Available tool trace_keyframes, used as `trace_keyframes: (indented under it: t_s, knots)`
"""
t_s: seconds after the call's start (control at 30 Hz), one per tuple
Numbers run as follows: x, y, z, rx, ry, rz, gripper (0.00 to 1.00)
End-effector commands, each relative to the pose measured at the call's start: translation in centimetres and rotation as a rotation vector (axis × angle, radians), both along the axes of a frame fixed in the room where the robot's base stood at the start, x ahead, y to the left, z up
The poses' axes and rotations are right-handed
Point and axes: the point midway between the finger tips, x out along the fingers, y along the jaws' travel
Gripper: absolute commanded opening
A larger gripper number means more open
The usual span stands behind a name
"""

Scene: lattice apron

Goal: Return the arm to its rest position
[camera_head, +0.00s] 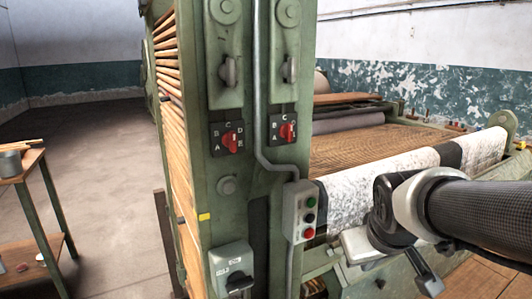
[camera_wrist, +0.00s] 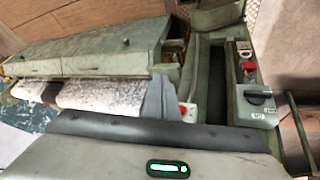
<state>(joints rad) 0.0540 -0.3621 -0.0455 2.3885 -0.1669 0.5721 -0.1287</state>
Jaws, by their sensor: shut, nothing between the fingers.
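My gripper (camera_head: 424,272) is at the lower right in the head view, at the end of my black arm, which comes in from the right edge. It is shut and holds nothing. It is in front of the green machine (camera_head: 330,262), close to its white mottled cloth (camera_head: 345,205); I cannot tell the exact gap. In the wrist view, my own grey hand with a green light fills the bottom edge, and the cloth (camera_wrist: 100,97) shows beyond it.
The machine's post carries two red selector knobs (camera_head: 287,131), a push-button box (camera_head: 299,211) and a grey switch box (camera_head: 232,268). A wooden-topped table (camera_head: 22,163) with a grey pot (camera_head: 10,166) stands at the left. The floor (camera_head: 110,190) between table and machine is clear.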

Motion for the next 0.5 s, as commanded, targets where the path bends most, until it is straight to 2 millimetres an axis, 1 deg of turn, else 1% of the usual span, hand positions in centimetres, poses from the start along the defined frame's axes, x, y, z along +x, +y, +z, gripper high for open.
trace_keyframes:
  t_s: [0.03,0.1,0.27,0.43,0.47,0.5]
  knots:
    - [-1.6,0.9,0.9,0.027,-0.007,-0.014,0.00]
    - [-3.7,2.0,1.5,0.064,0.001,-0.035,0.00]
    - [-7.8,4.1,2.4,0.136,0.015,-0.068,0.00]
    - [-11.8,6.0,2.7,0.203,0.033,-0.092,0.00]
    - [-11.5,5.9,4.4,0.201,0.037,-0.094,0.00]
    - [-11.4,5.9,5.4,0.200,0.039,-0.094,0.00]
